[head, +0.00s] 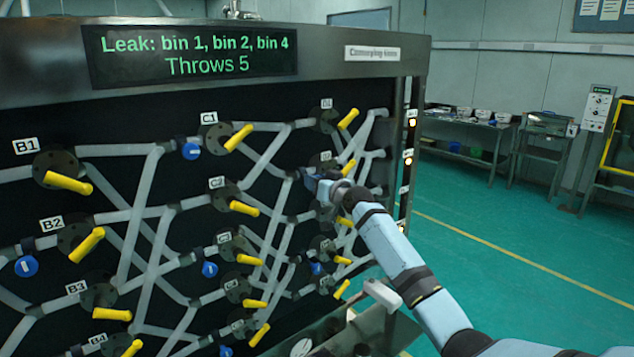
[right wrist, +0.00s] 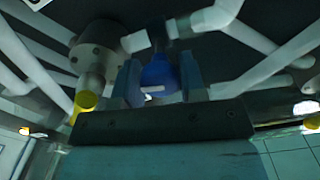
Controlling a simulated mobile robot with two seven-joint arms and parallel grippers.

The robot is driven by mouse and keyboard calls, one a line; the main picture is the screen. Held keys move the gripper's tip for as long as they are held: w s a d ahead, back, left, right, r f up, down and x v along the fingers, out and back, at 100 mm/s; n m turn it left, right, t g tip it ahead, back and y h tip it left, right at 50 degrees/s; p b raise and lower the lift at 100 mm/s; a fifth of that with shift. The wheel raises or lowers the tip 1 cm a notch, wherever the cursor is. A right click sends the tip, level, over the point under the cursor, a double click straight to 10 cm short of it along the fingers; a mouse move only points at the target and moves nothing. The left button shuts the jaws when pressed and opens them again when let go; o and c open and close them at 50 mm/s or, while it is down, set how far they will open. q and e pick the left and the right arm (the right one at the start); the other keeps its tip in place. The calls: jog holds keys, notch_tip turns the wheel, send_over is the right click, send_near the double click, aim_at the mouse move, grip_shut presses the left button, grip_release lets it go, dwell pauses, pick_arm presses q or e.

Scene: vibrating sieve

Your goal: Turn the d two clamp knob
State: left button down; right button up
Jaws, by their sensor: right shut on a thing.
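My right gripper (head: 318,182) reaches in from the lower right to the column of D-labelled valves on the black panel (head: 110,185). It is shut on a blue clamp knob (right wrist: 160,76), whose round body with a small white mark sits between the two blue-grey fingers in the right wrist view. The gripper (right wrist: 160,85) hides this knob in the head view. Its place, beside the second D valve from the top, fits the D2 clamp. My left gripper is not in view.
Yellow valve handles stick out around the gripper, including the upper D handle (head: 348,118) and one close to the fingers in the wrist view (right wrist: 87,101). Grey pipes cross the panel. Another blue knob (head: 191,151) sits left of C1. The sign (head: 190,55) reads "Leak: bin 1, bin 2, bin 4, Throws 5".

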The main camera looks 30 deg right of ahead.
jog(key=shift+f, duration=0.1)
jog(key=o, duration=0.9)
jog(key=shift+s, duration=0.15)
jog(key=s, duration=0.4)
jog(key=s+b, duration=0.1)
jog(key=s, duration=0.4)
jog(key=s+d, duration=0.1)
jog(key=s, duration=0.3)
jog(key=shift+s+b, duration=0.25)
jog(key=shift+b, duration=0.15)
